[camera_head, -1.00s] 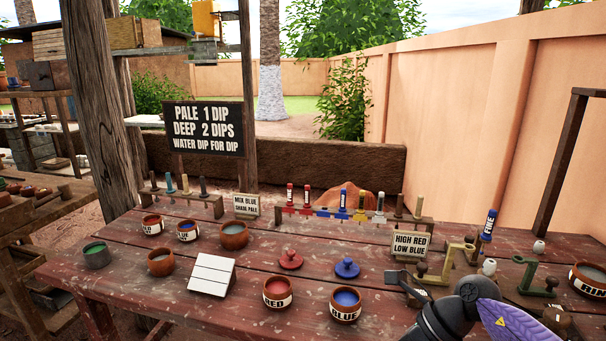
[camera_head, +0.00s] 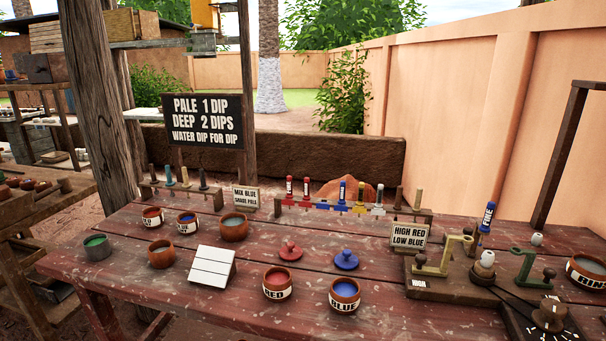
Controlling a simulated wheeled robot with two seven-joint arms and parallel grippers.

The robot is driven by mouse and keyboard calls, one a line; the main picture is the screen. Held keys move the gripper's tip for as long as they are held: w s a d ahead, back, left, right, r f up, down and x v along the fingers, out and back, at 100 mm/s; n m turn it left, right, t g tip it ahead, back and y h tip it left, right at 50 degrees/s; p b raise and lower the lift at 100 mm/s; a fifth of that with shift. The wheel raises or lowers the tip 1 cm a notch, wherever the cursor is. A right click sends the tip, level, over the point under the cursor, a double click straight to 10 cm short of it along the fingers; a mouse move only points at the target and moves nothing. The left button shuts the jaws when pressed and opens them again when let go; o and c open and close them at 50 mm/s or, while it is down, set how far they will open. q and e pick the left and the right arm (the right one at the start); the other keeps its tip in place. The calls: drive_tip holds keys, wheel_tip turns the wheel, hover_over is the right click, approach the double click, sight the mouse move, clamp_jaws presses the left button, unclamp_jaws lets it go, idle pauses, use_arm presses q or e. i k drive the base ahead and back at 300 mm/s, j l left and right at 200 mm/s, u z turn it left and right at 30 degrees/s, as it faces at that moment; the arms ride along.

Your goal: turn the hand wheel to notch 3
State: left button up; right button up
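The hand wheel (camera_head: 549,314), a brown wooden disc with a raised knob, sits at the bottom right of the table. Beside it is a black dial plate (camera_head: 522,325) with white marks, cut off by the bottom edge of the view. The marks are too small to read, so I cannot tell which notch the wheel is at. A dark strap or bar (camera_head: 514,295) runs from the wheel toward a brown holder (camera_head: 483,274) bearing a white egg-shaped piece (camera_head: 487,258). Neither my left nor my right gripper is in view.
Yellow (camera_head: 446,257) and green (camera_head: 527,266) brackets stand around the holder. A "FINE" brush (camera_head: 487,218) stands behind. A "RIN..." bowl (camera_head: 587,272) is at the right edge. Red (camera_head: 277,284) and blue (camera_head: 345,295) paint pots stand left of the wheel.

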sight(548, 317)
drive_tip(key=z, duration=1.5)
